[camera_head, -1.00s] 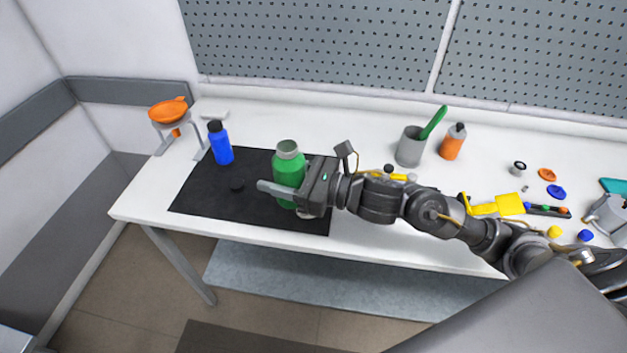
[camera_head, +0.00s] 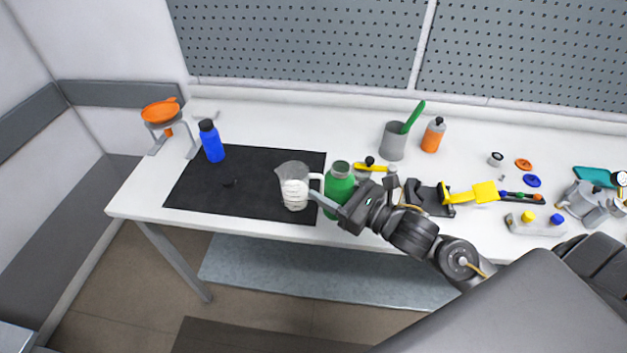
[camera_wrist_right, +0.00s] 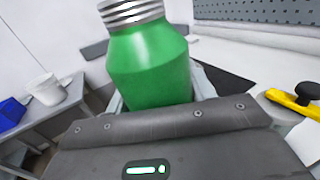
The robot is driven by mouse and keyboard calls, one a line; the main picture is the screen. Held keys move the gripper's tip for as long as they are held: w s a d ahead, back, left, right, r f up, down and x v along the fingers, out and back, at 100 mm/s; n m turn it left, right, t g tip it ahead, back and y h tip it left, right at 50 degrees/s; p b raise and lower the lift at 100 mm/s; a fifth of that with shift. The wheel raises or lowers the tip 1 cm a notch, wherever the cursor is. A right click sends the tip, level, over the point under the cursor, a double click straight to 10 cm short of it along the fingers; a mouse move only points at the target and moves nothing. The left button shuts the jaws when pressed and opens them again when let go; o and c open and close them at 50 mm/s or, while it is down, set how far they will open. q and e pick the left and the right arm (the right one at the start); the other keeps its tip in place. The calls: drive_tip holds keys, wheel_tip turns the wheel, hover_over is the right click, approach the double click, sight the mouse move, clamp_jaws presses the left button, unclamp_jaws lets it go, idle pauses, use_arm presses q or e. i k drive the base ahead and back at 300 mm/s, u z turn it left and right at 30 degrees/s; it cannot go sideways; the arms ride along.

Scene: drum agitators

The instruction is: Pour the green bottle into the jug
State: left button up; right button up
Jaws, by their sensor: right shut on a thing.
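My right gripper (camera_head: 338,207) is shut on the green bottle (camera_head: 340,188) and holds it upright at the right edge of the black mat. In the right wrist view the bottle (camera_wrist_right: 150,65) fills the middle, with a silver threaded neck and no lid visible on its side. The clear jug (camera_head: 294,190), with white contents or markings in its lower part, stands on the mat just left of the bottle, its handle toward the bottle. One finger of the gripper reaches in front of the jug's handle side. My left gripper is not in view.
A blue bottle (camera_head: 211,141) and an orange funnel on a stand (camera_head: 162,112) are at the left. A grey cup (camera_head: 393,142) with a green tool and an orange bottle (camera_head: 433,135) stand behind. Yellow tools (camera_head: 470,193) lie right.

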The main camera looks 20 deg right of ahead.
sight(294, 175)
drive_tip(key=k, duration=1.3)
drive_tip(key=u, duration=0.65)
drive_tip(key=i, duration=1.55)
drive_tip(key=z, duration=0.5)
